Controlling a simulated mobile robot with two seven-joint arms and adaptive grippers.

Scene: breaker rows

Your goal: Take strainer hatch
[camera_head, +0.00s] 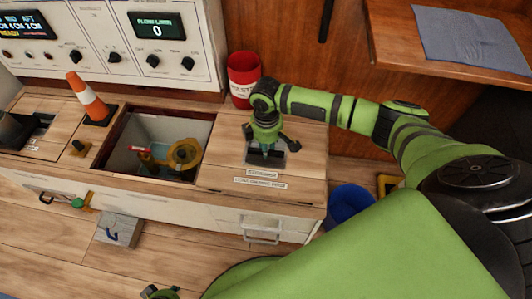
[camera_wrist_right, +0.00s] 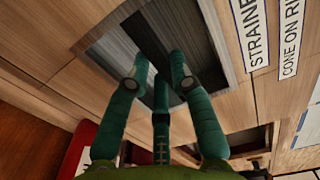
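The strainer hatch (camera_head: 307,155) is a wooden panel in the right end of the counter top and lies flat in place. Its label begins "STRAINER" in the right wrist view (camera_wrist_right: 257,35). A dark recess with a bar (camera_wrist_right: 150,35) is set into the panel. My right gripper (camera_head: 267,152) points down over this recess. In the right wrist view its three teal fingertips (camera_wrist_right: 160,65) are close together at the bar, and I cannot tell whether they touch or grip it. A green and black part, apparently my left gripper (camera_head: 160,292), is cut off at the bottom edge.
Left of the hatch is an open compartment (camera_head: 116,128) with a yellow fitting (camera_head: 184,154) inside. A red bin (camera_head: 243,79) stands behind the hatch. An orange-and-white cone (camera_head: 88,97) stands left. A blue bucket (camera_head: 350,204) sits right of the counter. A handle (camera_head: 263,230) is on the front.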

